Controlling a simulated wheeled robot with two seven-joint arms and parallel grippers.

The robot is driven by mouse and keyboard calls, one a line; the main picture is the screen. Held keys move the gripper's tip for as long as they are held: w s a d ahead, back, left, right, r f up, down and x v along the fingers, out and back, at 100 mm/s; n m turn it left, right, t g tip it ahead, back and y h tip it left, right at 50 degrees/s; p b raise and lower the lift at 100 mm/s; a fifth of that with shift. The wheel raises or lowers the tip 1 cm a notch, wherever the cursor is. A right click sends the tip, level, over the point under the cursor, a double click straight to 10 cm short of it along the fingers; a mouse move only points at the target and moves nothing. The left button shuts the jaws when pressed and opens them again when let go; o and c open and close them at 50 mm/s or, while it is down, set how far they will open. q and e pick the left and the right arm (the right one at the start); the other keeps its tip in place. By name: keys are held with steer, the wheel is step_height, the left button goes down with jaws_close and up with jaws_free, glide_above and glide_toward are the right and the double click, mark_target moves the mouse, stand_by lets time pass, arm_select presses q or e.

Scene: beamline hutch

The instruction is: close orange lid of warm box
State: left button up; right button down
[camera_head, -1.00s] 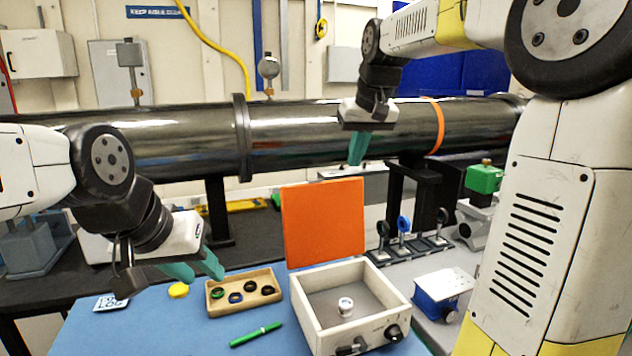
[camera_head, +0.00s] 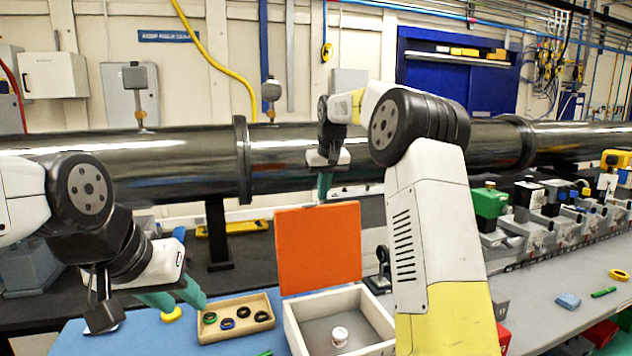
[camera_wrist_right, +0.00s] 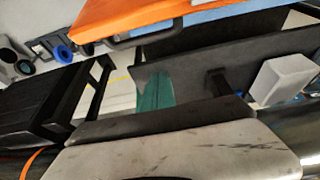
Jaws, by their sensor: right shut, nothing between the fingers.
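The warm box (camera_head: 296,331) is a pale open-topped box at the lower middle of the head view. Its orange lid (camera_head: 318,247) stands upright at the box's back edge. A small white cylinder (camera_head: 340,337) is inside the box. My right gripper (camera_head: 324,188) is shut and empty, pointing down behind and above the lid's top edge. In the right wrist view its green fingers (camera_wrist_right: 155,92) are together, and the orange lid (camera_wrist_right: 150,14) crosses the top, apart from them. My left gripper (camera_head: 180,292) has its green fingers apart, left of the box above the blue mat.
A wooden tray (camera_head: 262,333) with several rings sits left of the box. A yellow round item (camera_head: 171,314) lies beside it. A large dark pipe (camera_head: 200,165) runs across behind. Optics equipment (camera_head: 490,205) stands to the right; my right arm covers the area right of the box.

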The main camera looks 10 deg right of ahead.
steer(key=s+f, duration=0.1)
steer(key=f, duration=0.1)
steer(key=s+f, duration=0.1)
steer(key=shift+s+d+f, duration=0.25)
steer(key=shift+s, duration=0.1)
stand_by(0.3)
